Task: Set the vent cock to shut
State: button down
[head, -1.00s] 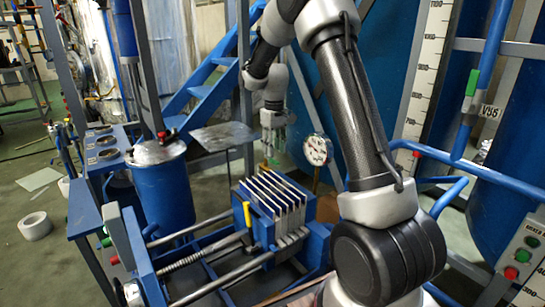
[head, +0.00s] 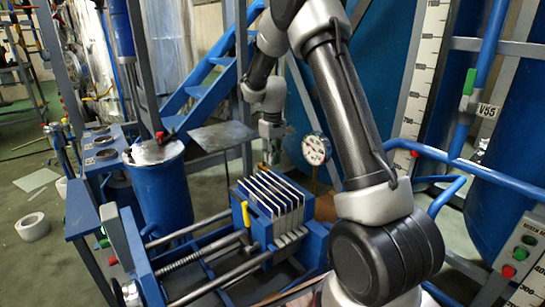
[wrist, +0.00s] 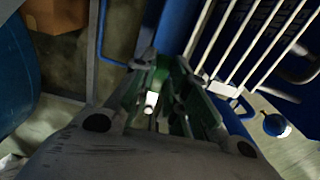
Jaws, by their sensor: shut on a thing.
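My gripper (head: 270,153) is at the far end of the plate block, pointing down, and its green-padded fingers show in the wrist view (wrist: 163,75). It is shut on a small part that I take to be the vent cock (head: 264,169), which shows only as a yellowish bit below the fingers in the head view. The fingers and the dim light hide most of the cock, so I cannot tell its handle's angle.
The block of pale plates (head: 270,193) in a blue frame stands just in front of my gripper. A yellow handle (head: 246,214) is on its near side. A round dial gauge (head: 316,150) is close on the right, a blue vessel (head: 160,190) on the left.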

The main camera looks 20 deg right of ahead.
jog(key=shift+d, duration=0.15)
jog(key=w+d+n, duration=0.3)
jog(key=w+n, duration=0.3)
jog(key=n, duration=1.1)
jog(key=shift+w+d+n, duration=0.15)
jog(key=shift+d+n, duration=0.15)
jog(key=shift+d, duration=0.1)
dwell(0.4)
jog(key=c, duration=1.4)
grip_release()
